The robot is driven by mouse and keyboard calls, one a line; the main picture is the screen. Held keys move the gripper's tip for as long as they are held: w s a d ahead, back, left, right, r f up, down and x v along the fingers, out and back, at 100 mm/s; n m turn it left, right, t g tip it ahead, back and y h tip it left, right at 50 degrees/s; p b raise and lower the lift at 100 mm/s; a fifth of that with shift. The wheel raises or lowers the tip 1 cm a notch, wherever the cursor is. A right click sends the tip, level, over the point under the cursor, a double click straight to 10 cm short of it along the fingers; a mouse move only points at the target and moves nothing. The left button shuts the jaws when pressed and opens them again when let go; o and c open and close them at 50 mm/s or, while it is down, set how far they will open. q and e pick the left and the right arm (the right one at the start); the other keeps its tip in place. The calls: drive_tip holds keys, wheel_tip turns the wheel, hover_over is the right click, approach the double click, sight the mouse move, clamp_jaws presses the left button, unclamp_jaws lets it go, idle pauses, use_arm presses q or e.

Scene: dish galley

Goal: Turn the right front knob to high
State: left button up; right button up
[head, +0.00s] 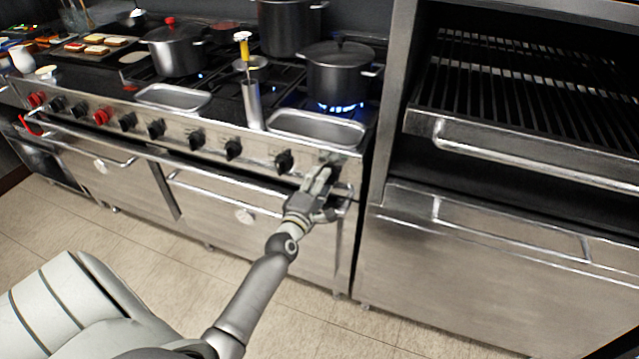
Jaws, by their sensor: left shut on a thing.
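The stove's front panel (215,139) carries a row of black and red knobs. My left gripper (325,174) reaches up to the panel's right end. Its fingers are shut on the rightmost knob, which they mostly hide, so its pointer setting cannot be read. The neighbouring black knob (284,161) is just left of the fingers and apart from them. My right gripper is not in view.
An oven door handle (225,196) runs below the knobs, close to my left wrist. Metal trays (318,128) sit along the stove's front edge. A steel broiler unit (480,235) stands close on the right. The tiled floor in front is clear.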

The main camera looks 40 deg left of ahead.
use_arm(q)
drive_tip(key=shift+f+n, duration=0.15)
drive_tip(key=shift+n, duration=1.05)
drive_tip(key=o, duration=1)
drive_tip(key=shift+c, duration=0.2)
drive_tip(key=v, duration=1.2)
